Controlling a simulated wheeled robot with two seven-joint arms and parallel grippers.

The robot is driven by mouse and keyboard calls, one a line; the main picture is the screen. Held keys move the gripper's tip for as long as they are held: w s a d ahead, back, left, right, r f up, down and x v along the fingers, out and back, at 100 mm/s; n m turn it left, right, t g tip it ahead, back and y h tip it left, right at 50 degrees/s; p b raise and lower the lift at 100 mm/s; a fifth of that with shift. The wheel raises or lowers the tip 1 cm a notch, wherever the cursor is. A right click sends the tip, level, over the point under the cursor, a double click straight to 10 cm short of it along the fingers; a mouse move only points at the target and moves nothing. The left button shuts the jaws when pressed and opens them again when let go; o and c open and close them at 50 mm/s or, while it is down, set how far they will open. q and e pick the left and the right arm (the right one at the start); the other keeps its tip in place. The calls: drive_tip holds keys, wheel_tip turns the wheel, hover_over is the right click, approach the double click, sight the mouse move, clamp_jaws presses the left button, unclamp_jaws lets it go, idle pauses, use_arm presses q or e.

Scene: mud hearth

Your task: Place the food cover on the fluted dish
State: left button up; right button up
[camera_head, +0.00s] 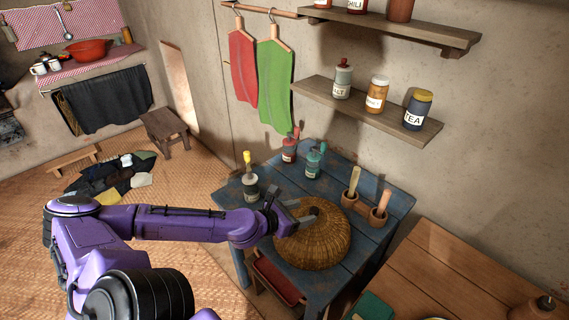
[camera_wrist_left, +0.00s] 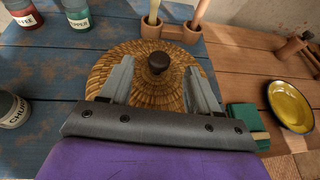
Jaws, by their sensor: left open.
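The food cover (camera_head: 318,245) is a woven straw dome with a dark knob on top, resting on the blue table. It also shows in the wrist view (camera_wrist_left: 138,52), its dark knob (camera_wrist_left: 158,62) between and just beyond my fingertips. My left gripper (camera_head: 303,213) is at the top of the cover, open, with its fingers (camera_wrist_left: 158,75) on either side of the knob. I cannot tell whether they touch it. A yellow dish (camera_wrist_left: 291,106) with a dark rim lies on the brown table at the right; I cannot make out fluting. My right gripper is out of view.
Two wooden cups with pestles (camera_head: 378,217) stand behind the cover on the blue table (camera_head: 383,245). Labelled jars, including one with a yellow top (camera_head: 250,188), stand at its left and back. Shelves (camera_head: 368,112) hang above.

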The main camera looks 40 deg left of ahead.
use_arm(q)
drive_tip(key=p+v, duration=0.1)
drive_tip(key=v, duration=0.6)
drive_tip(key=s+d+f+m+g+h, duration=0.1)
drive_tip(key=s+d+f+m+g, duration=0.8)
drive_tip(key=d+f+m, duration=0.5)
drive_tip(key=s+a+f+m+g+y, duration=0.1)
drive_tip(key=s+a+f+m+y, duration=0.15)
drive_tip(key=s, duration=0.25)
drive_tip(key=s+a+f+m+g+y, duration=0.1)
drive_tip(key=s+m, duration=0.3)
drive_tip(key=s, duration=0.1)
drive_tip(key=a+m+y, duration=0.3)
drive_tip(key=a+m, duration=0.3)
drive_tip(key=shift+a+t+y, duration=0.2)
drive_tip(key=shift+t+y, duration=0.15)
drive_tip(key=shift+t, duration=0.05)
drive_tip(key=shift+s, duration=0.1)
